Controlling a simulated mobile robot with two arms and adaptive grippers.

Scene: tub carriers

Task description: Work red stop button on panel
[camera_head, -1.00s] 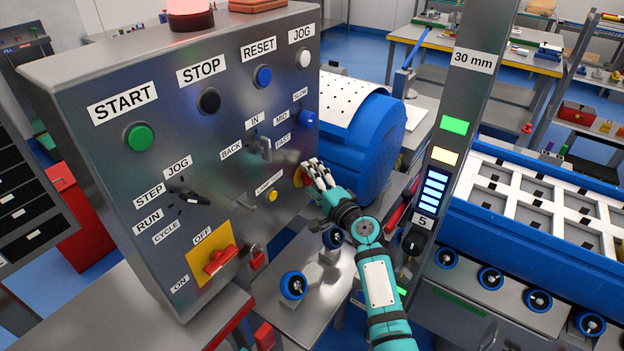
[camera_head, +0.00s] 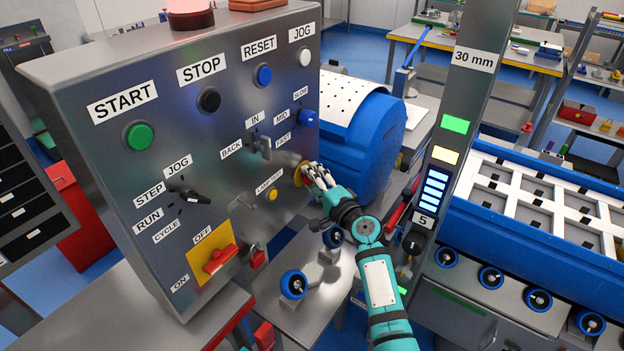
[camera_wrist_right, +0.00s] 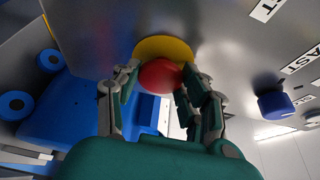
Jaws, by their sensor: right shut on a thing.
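The red stop button (camera_wrist_right: 158,75) sits on a yellow round base (camera_wrist_right: 163,48) on the grey control panel (camera_head: 90,190). In the right wrist view the red button is between the fingers of my right gripper (camera_wrist_right: 160,88), which is shut on it. In the head view my right gripper (camera_head: 314,174) reaches the lower right part of the panel face. Its fingers hide the red button there, and only a bit of the yellow base (camera_head: 298,176) shows. My left gripper is not in view.
Near the hand are a yellow button (camera_head: 271,195), a lever switch (camera_head: 263,146) and a blue knob (camera_head: 306,117). A red rotary switch (camera_head: 220,259) is lower left. A blue drum (camera_head: 372,140) stands just right of the panel, and a grey post (camera_head: 455,130) stands right of my arm.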

